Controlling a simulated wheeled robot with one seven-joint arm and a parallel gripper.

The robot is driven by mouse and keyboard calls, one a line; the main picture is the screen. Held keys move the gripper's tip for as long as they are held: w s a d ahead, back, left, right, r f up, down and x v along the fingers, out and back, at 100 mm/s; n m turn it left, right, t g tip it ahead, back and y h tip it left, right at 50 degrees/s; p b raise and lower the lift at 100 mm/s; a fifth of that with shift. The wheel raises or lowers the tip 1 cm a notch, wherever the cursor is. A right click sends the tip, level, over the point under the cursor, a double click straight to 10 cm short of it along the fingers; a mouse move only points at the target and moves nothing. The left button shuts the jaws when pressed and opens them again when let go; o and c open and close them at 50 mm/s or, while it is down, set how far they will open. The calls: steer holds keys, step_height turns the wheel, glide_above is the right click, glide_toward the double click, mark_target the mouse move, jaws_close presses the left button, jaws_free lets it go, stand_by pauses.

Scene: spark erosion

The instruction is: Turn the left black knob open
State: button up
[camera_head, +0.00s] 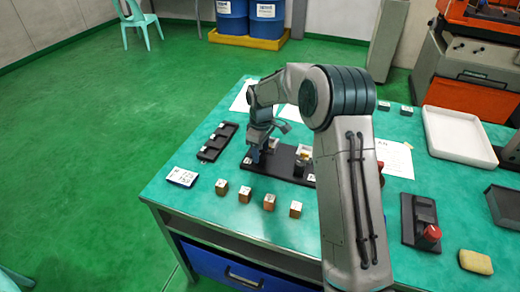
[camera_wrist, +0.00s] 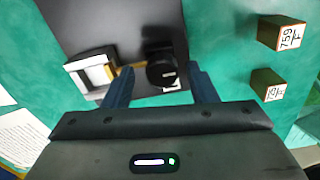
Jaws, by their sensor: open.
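A black board (camera_head: 285,162) lies on the green table, partly hidden by my arm. In the wrist view the dark plate (camera_wrist: 100,22) carries a round black knob (camera_wrist: 160,70) with a small white mark. A white and yellow part (camera_wrist: 92,74) sits to the knob's left. My gripper (camera_head: 258,154) is open, low over the left end of the board. In the wrist view its blue fingers (camera_wrist: 159,78) stand on either side of the knob, with gaps visible. In the head view the knob near the fingers is hidden by my gripper.
Several small wooden blocks (camera_head: 245,194) stand in front of the board. A black compartment tray (camera_head: 217,142) and a number card (camera_head: 182,177) lie to the left. On the right are a red-knobbed black device (camera_head: 418,215), a yellow sponge (camera_head: 475,262) and a white tray (camera_head: 458,136).

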mark_target(262, 154)
step_height(262, 154, up, 14)
stand_by(0.6)
steer(key=shift+f, duration=0.1)
steer(key=s+d+r+m+t, duration=0.1)
steer(key=s+d+r+m, duration=0.25)
steer(key=s, duration=0.55)
steer(key=s+d+r+m+t, duration=0.1)
steer(key=s+d+r+m, duration=0.2)
steer(key=s, duration=0.5)
steer(key=s+d+f+m, duration=0.2)
steer(key=s+d, duration=0.1)
steer(key=s, duration=0.5)
steer(key=s+d+f+m, duration=0.3)
steer(key=s, duration=0.5)
steer(key=shift+s+f+m+t, duration=0.2)
steer(key=shift+s+m+t, duration=0.15)
steer(key=shift+t, duration=0.05)
steer(key=shift+a, duration=0.1)
